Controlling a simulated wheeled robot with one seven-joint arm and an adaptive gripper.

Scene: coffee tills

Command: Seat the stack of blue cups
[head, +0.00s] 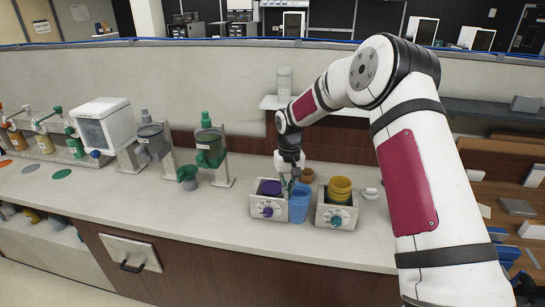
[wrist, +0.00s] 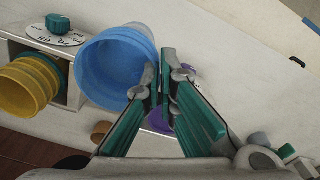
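The stack of blue cups (head: 299,205) is upright between two white box holders, mouth up. In the wrist view the stack (wrist: 112,65) is large and close, left of the fingertips. My gripper (head: 290,182) points down at its rim; in the wrist view the gripper (wrist: 161,75) has its fingertips close together, one on each side of the cup wall, pinching it. I cannot tell whether the stack's base touches the counter. The left holder (head: 284,210) has purple cups (head: 269,187); the right holder (head: 321,215) has yellow cups (head: 340,187).
Brown round items (head: 307,174) sit behind the holders. A green-lidded dispenser (head: 209,147) and a grey one (head: 151,140) stand to the left. A low wall (head: 240,85) runs behind the counter. The counter front (head: 150,210) is clear.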

